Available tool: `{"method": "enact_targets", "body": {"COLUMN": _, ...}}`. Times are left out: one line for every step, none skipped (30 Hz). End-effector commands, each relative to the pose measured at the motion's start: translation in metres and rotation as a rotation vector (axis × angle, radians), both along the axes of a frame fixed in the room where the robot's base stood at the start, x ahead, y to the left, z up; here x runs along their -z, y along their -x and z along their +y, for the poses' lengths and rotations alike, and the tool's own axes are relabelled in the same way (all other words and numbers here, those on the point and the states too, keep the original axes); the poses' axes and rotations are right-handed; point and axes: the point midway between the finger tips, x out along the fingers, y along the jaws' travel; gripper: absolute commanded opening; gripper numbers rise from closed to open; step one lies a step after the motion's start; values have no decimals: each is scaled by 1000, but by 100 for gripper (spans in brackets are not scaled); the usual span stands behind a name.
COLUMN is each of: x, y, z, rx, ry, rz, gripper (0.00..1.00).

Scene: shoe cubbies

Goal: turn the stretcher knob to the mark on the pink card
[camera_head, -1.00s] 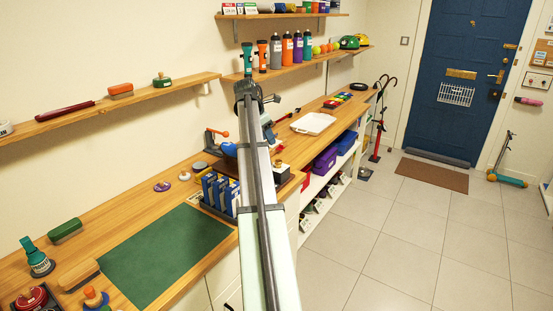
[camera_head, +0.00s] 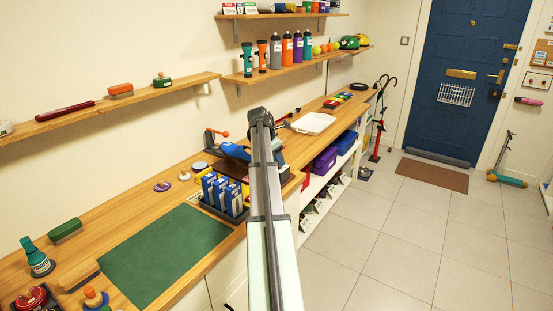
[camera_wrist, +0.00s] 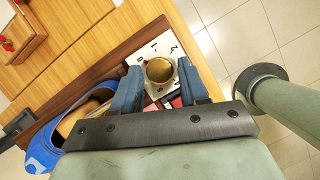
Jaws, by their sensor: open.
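A brass round knob (camera_wrist: 159,70) sits on a white dial plate (camera_wrist: 150,50) with black numbers and ticks, in the wrist view. My gripper (camera_wrist: 159,66) is open, with one blue finger on each side of the knob; I cannot tell whether either finger touches it. A small pink-red patch (camera_wrist: 176,102) shows below the knob between the fingers, perhaps the pink card; no mark on it can be read. A blue rounded piece (camera_wrist: 40,150) lies at lower left beside a dark wooden board (camera_wrist: 98,72). In the head view my arm hides the knob.
The blue piece (camera_head: 236,151) shows left of my arm on the wooden bench. A rack of blue boxes (camera_head: 222,193) and a green mat (camera_head: 165,250) are nearer. A white tray (camera_head: 313,123) lies beyond. Shelves with bottles hang on the wall above.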

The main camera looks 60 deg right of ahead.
Motion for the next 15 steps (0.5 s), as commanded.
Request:
{"method": "enact_targets", "body": {"x": 0, "y": 0, "z": 0, "rx": 0, "ry": 0, "rz": 0, "gripper": 44}}
{"method": "enact_targets", "body": {"x": 0, "y": 0, "z": 0, "rx": 0, "ry": 0, "rz": 0, "gripper": 44}}
{"method": "enact_targets", "body": {"x": 0, "y": 0, "z": 0, "rx": 0, "ry": 0, "rz": 0, "gripper": 44}}
{"method": "enact_targets", "body": {"x": 0, "y": 0, "z": 0, "rx": 0, "ry": 0, "rz": 0, "gripper": 44}}
{"method": "enact_targets", "body": {"x": 0, "y": 0, "z": 0, "rx": 0, "ry": 0, "rz": 0, "gripper": 43}}
{"method": "enact_targets", "body": {"x": 0, "y": 0, "z": 0, "rx": 0, "ry": 0, "rz": 0, "gripper": 39}}
{"method": "enact_targets", "body": {"x": 0, "y": 0, "z": 0, "rx": 0, "ry": 0, "rz": 0, "gripper": 36}}
{"method": "enact_targets", "body": {"x": 0, "y": 0, "z": 0, "rx": 0, "ry": 0, "rz": 0, "gripper": 33}}
{"method": "enact_targets", "body": {"x": 0, "y": 0, "z": 0, "rx": 0, "ry": 0, "rz": 0, "gripper": 29}}
{"method": "enact_targets", "body": {"x": 0, "y": 0, "z": 0, "rx": 0, "ry": 0, "rz": 0, "gripper": 26}}
{"method": "enact_targets", "body": {"x": 0, "y": 0, "z": 0, "rx": 0, "ry": 0, "rz": 0, "gripper": 23}}
{"method": "enact_targets", "body": {"x": 0, "y": 0, "z": 0, "rx": 0, "ry": 0, "rz": 0, "gripper": 20}}
{"method": "enact_targets", "body": {"x": 0, "y": 0, "z": 0, "rx": 0, "ry": 0, "rz": 0, "gripper": 17}}
{"method": "enact_targets", "body": {"x": 0, "y": 0, "z": 0, "rx": 0, "ry": 0, "rz": 0, "gripper": 14}}
{"method": "enact_targets", "body": {"x": 0, "y": 0, "z": 0, "rx": 0, "ry": 0, "rz": 0, "gripper": 10}}
